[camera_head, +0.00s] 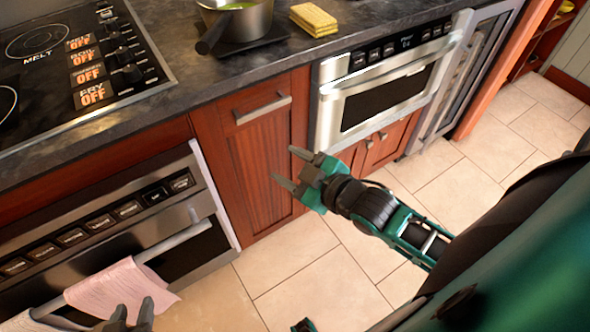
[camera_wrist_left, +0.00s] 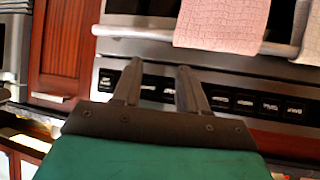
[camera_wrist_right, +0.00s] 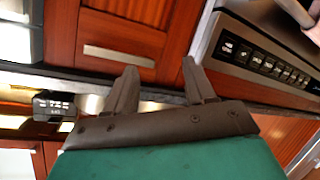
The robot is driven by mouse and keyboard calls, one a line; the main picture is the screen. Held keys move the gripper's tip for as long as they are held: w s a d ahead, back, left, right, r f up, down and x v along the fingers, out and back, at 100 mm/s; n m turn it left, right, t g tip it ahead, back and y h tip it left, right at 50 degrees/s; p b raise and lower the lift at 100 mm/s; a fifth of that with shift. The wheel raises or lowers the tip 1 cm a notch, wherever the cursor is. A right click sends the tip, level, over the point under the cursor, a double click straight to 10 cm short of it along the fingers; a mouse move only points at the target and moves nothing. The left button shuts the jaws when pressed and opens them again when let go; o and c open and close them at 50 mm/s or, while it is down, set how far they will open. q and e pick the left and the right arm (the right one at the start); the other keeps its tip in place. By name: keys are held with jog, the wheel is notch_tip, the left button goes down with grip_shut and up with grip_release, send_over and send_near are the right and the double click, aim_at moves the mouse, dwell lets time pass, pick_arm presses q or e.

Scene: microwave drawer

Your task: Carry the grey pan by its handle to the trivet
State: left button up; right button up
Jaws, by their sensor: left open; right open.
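The grey pan (camera_head: 246,22) stands on the counter at the top of the head view, cut off by the frame edge, with something green inside. Its black handle (camera_head: 213,35) points toward the front left. A dark flat square (camera_head: 272,37), which looks like the trivet, lies under the pan. My right gripper (camera_head: 287,165) is open and empty in front of the wooden cabinet, below and away from the pan; its open fingers show in the right wrist view (camera_wrist_right: 158,78). My left gripper (camera_head: 132,310) is open beside the pink towel, low at the oven front; it also shows in the left wrist view (camera_wrist_left: 158,70).
A yellow sponge stack (camera_head: 313,19) lies right of the pan. The stove top (camera_head: 60,60) is at left. The oven handle (camera_head: 185,240) carries a pink towel (camera_head: 115,290). A microwave drawer (camera_head: 385,95) is under the counter at right. The counter's front strip is clear.

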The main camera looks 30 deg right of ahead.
jog(key=s+a+f+m+g+h, duration=0.1)
jog(key=s+a+f+m+g, duration=0.2)
jog(key=s+f+m, duration=0.2)
notch_tip(320, 180, down, 5)
jog(key=shift+s+a+r+m, duration=0.15)
jog(key=shift+s+a+m, duration=0.25)
jog(key=shift+s, duration=0.85)
jog(key=r+p, duration=0.2)
jog(key=p, duration=0.1)
jog(key=shift+s+d+r, duration=0.1)
jog(key=shift+d+r, duration=0.05)
jog(key=shift+d, duration=0.25)
